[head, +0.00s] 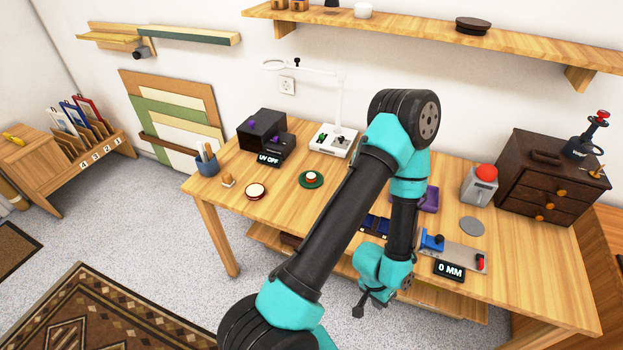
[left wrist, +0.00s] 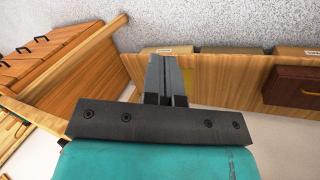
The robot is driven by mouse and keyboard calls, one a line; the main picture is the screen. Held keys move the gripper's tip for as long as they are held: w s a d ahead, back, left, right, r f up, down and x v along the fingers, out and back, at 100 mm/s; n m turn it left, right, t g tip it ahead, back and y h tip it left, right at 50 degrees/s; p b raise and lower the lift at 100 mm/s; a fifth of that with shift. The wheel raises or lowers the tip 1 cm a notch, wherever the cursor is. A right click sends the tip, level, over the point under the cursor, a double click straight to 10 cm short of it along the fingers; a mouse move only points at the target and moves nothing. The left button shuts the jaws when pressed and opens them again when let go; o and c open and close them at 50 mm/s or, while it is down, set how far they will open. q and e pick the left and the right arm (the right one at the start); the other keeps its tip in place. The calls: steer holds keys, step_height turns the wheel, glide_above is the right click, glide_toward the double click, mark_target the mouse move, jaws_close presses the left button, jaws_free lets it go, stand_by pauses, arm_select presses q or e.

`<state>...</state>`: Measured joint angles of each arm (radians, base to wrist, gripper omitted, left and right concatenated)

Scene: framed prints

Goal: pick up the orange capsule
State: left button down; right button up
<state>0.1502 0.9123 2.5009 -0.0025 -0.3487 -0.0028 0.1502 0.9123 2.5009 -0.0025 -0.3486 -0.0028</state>
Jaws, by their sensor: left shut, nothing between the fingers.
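I cannot make out an orange capsule for certain in either view. A small red-orange and cream round piece sits on a green disc (head: 311,180) on the wooden table (head: 440,200); it is too small to identify. My left gripper (head: 359,307) is low at the table's front side, beyond the front edge in the picture, below my arm's teal wrist. In the left wrist view its fingers (left wrist: 166,75) are together and empty, with the floor and wooden furniture behind. My arm hides part of the table's middle. My right gripper is not in view.
A white magnifier lamp (head: 334,140), a black box (head: 262,130) and a dark drawer chest (head: 548,180) stand at the back. A red-topped grey device (head: 480,184), a purple tray (head: 429,199) and a gauge reading 0 MM (head: 450,270) are at right. A lower shelf (head: 325,263) runs beneath.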

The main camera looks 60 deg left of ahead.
arm_select(q)
steer(key=c, duration=0.5)
jaws_free()
